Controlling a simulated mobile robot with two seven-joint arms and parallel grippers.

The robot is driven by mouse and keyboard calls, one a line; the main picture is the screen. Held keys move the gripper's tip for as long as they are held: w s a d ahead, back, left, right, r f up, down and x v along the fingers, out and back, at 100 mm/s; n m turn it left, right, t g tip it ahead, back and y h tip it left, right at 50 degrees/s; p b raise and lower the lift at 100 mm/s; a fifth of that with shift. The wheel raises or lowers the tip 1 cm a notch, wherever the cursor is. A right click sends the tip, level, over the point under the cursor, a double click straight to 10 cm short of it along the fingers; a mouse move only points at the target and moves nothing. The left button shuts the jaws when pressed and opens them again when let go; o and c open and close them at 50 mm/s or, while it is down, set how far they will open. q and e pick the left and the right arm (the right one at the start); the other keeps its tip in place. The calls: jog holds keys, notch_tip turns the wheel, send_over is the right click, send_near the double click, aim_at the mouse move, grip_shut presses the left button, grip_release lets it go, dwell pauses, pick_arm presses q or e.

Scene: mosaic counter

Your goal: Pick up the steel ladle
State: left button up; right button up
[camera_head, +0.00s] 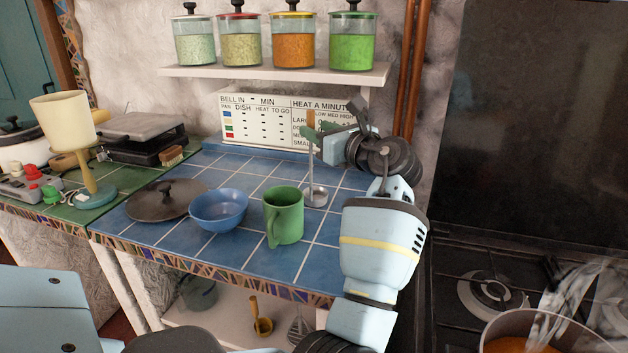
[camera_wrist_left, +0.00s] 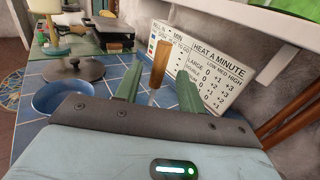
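The steel ladle (camera_head: 310,160) stands upright on the blue tiled counter, with its wooden handle at the top and its bowl at the bottom. My left gripper (camera_head: 317,131) is at the height of the handle, its green fingers pointing left. In the left wrist view, the ladle's wooden handle (camera_wrist_left: 160,63) shows between the two spread fingertips of the gripper (camera_wrist_left: 160,88), with a gap on each side. The gripper is open; the ladle's bowl is hidden in that view. My right gripper is not in view.
A green mug (camera_head: 284,217), a blue bowl (camera_head: 219,209) and a dark pan lid (camera_head: 165,200) sit on the counter left of my arm. A white heat chart (camera_head: 262,118) leans behind the ladle. A shelf (camera_head: 275,75) with jars hangs above. A stove (camera_head: 480,290) is at right.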

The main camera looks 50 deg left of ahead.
aim_at(313, 126)
pick_arm(q)
jog(key=a, duration=0.3)
jog(key=shift+w+a+r, duration=0.1)
jog(key=shift+r, duration=0.05)
grip_shut()
notch_tip(313, 126, up, 9)
jog(key=shift+r+p, duration=0.15)
jog(key=shift+p, duration=0.55)
jog(key=shift+r, duration=0.5)
